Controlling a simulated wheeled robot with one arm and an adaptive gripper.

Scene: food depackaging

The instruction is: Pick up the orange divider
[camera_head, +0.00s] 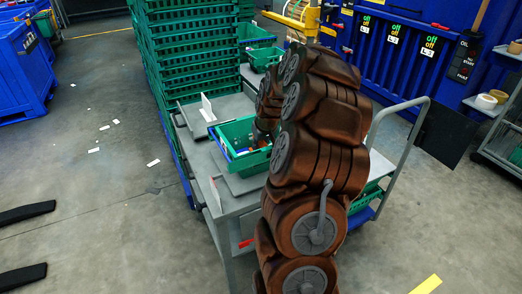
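A green crate (233,128) stands on the grey cart, left of my arm. A small orange-red patch (263,143) shows inside it at the right; it may be the orange divider, but it is too small and too covered to be sure. My brown-covered arm bends over the crate from the right. My gripper (258,137) is a small dark shape low at the crate's right side, by the orange patch. Its fingers cannot be made out, nor whether they touch or hold anything. The arm hides the crate's right end.
A tall stack of green crates (190,45) rises behind the cart (228,202). More green crates (266,56) stand behind my arm. Floor to the left is open, with paper scraps.

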